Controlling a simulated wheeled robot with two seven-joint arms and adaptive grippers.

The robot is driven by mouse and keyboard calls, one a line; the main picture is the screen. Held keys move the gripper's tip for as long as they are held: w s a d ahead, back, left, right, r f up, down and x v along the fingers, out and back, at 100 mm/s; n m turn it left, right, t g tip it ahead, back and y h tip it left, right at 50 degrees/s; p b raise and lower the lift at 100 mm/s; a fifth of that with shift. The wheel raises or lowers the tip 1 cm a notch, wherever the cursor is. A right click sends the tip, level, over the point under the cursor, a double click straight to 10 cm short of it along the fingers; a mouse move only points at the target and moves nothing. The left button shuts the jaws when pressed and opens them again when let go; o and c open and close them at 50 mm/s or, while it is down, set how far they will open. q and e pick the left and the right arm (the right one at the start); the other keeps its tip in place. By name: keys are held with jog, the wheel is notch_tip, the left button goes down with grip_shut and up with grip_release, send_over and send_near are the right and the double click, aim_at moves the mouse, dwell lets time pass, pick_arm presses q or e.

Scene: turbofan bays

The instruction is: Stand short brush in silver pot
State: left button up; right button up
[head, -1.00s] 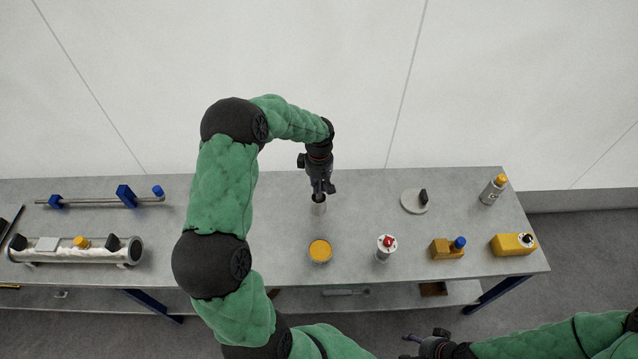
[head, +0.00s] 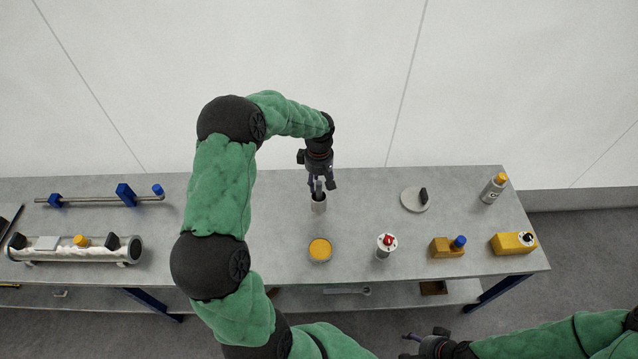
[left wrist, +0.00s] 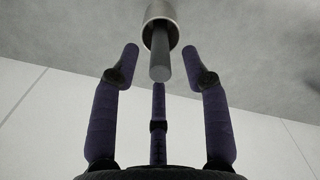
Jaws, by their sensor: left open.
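The silver pot (head: 319,205) stands on the grey bench below my left gripper (head: 320,187). In the left wrist view the pot (left wrist: 160,14) is at the top, and the short brush's plain grey handle (left wrist: 160,62) sticks out of its mouth towards me. The brush's lower end is hidden inside the pot. The left gripper's fingers are spread around the handle, with gaps visible beside it, and do not grip it. My right gripper (head: 422,342) is at the bottom edge, away from the bench, and its jaw state is unclear.
A dish with orange contents (head: 320,250) and a red-topped canister (head: 386,246) stand in front of the pot. A pale disc (head: 414,201) lies to the right, with yellow blocks (head: 513,244) beyond. The bench is clear just beside the pot.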

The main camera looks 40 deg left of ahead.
pick_arm(q)
notch_tip(320, 180, up, 11)
jog(key=shift+f, duration=0.2)
dwell(1.1)
